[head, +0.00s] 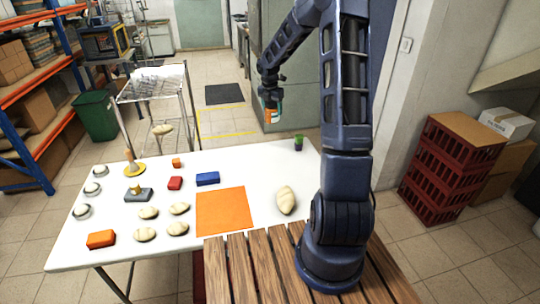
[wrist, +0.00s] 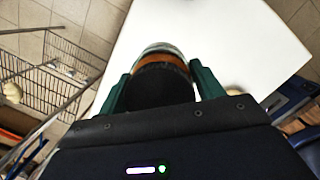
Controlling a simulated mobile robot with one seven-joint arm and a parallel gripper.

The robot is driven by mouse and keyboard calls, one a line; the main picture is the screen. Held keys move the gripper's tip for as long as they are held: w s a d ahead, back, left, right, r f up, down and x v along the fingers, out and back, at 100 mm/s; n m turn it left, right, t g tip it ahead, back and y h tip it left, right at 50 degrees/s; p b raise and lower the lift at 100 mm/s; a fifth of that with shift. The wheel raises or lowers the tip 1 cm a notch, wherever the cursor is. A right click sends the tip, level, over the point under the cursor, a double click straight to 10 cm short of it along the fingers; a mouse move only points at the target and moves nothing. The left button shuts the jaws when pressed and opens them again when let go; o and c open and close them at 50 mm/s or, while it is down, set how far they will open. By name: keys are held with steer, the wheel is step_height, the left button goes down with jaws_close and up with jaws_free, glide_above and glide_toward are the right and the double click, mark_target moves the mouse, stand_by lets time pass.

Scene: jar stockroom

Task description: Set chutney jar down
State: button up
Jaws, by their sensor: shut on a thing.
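The chutney jar (head: 272,115) is small in the head view, orange-brown with a pale band and some green around it. It hangs below my wrist, above and beyond the far edge of the white table in the picture. In the wrist view the jar (wrist: 160,60) has a dark lid toward the camera, an amber body and a clear glass end. My gripper (wrist: 155,82) is shut on it, with a green finger on each side. The white table (head: 275,158) is also behind the jar in the wrist view (wrist: 225,40). The jar's underside is hidden.
An orange mat (head: 223,211) lies on the table, with a bread loaf (head: 286,200) to its right. A wire rack (head: 155,85) stands behind.

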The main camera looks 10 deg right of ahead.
steer(key=shift+w+a+f, duration=0.15)
steer(key=shift+w+a, duration=0.15)
steer(key=shift+w, duration=0.35)
step_height(320, 180, down, 20)
steer(key=shift+w+r, duration=0.1)
steer(key=shift+r, duration=0.05)
steer(key=shift+f, duration=0.2)
steer(key=o, duration=1.4)
steer(key=shift+o, duration=0.2)
